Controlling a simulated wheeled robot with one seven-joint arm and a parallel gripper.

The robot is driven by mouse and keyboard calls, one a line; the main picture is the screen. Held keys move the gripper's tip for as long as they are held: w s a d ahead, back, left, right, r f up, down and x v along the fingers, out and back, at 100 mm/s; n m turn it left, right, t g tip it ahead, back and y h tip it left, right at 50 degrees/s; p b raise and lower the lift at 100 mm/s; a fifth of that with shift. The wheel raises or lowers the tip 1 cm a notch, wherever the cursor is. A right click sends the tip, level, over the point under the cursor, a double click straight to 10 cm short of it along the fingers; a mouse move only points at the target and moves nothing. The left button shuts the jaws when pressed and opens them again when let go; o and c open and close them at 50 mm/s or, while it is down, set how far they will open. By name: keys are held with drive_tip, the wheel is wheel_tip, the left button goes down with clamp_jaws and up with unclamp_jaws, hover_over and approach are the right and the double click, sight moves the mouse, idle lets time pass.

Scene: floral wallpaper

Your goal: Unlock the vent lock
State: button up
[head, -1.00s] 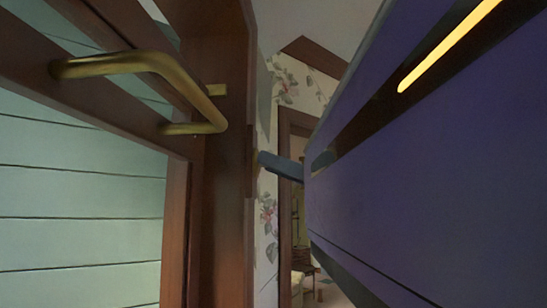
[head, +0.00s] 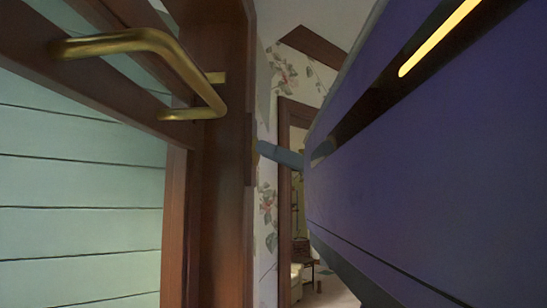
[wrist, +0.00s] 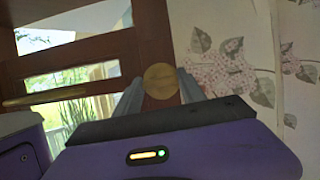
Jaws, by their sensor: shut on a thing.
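The vent lock appears to be the round brass-coloured knob (wrist: 160,79) on the brown wooden frame, seen face-on in the wrist view. My gripper (wrist: 160,88) has one grey finger on each side of the knob and is shut on it. In the head view my gripper (head: 262,150) reaches left from the purple wrist to the edge of the wooden upright (head: 225,200). Only a sliver of brass shows at the fingertip there, so how the lock is turned cannot be told.
A bent brass handle (head: 150,42) juts from the wooden frame at the upper left. Pale green boards (head: 75,200) lie behind the frame. Floral wallpaper (wrist: 225,70) is to the right of the knob. A doorway (head: 295,200) opens farther back.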

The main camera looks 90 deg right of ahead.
drive_tip(key=n+y+b, duration=0.2)
drive_tip(key=n+b, duration=0.1)
drive_tip(key=n, duration=0.1)
drive_tip(key=shift+f, duration=0.2)
drive_tip(key=n+g+y, duration=0.1)
drive_tip(key=n, duration=0.5)
drive_tip(key=n+g+y+p, duration=0.1)
drive_tip(key=n+g+y, duration=0.1)
drive_tip(key=n, duration=0.4)
drive_tip(key=r+n+g+y, duration=0.1)
drive_tip(key=n+g+y, duration=0.1)
drive_tip(key=n, duration=0.4)
drive_tip(key=shift+d+p, duration=0.2)
drive_tip(key=shift+p, duration=0.1)
drive_tip(key=shift+f+n, duration=0.1)
drive_tip(key=shift+n, duration=0.2)
drive_tip(key=o, duration=1.4)
drive_tip(key=shift+c, duration=0.2)
drive_tip(key=b+v, duration=0.1)
drive_tip(key=v, duration=0.7)
